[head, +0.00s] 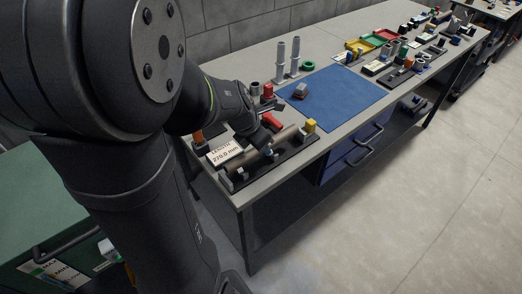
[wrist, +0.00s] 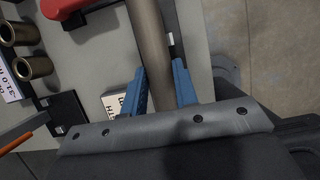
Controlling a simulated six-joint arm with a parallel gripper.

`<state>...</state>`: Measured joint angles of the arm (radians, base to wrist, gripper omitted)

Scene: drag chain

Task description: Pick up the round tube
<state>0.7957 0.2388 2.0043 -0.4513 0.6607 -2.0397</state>
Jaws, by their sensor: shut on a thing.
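The round tube (wrist: 150,35) is a long brownish-grey cylinder. In the wrist view it runs from the top edge down between the two blue fingers of my gripper (wrist: 160,72), which is shut on it. In the head view the tube (head: 285,135) lies over a dark fixture at the near end of the bench, with my gripper (head: 267,149) around its middle part. The gripper and wrist hide part of the tube. I cannot tell whether the tube still touches the fixture's supports.
A white length sign (head: 225,153) is left of the fixture and a yellow block (head: 310,126) at its right end. A red part (head: 270,120) stands close behind. Two upright grey cylinders (head: 295,57) stand farther back. The blue mat (head: 345,95) is mostly clear.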

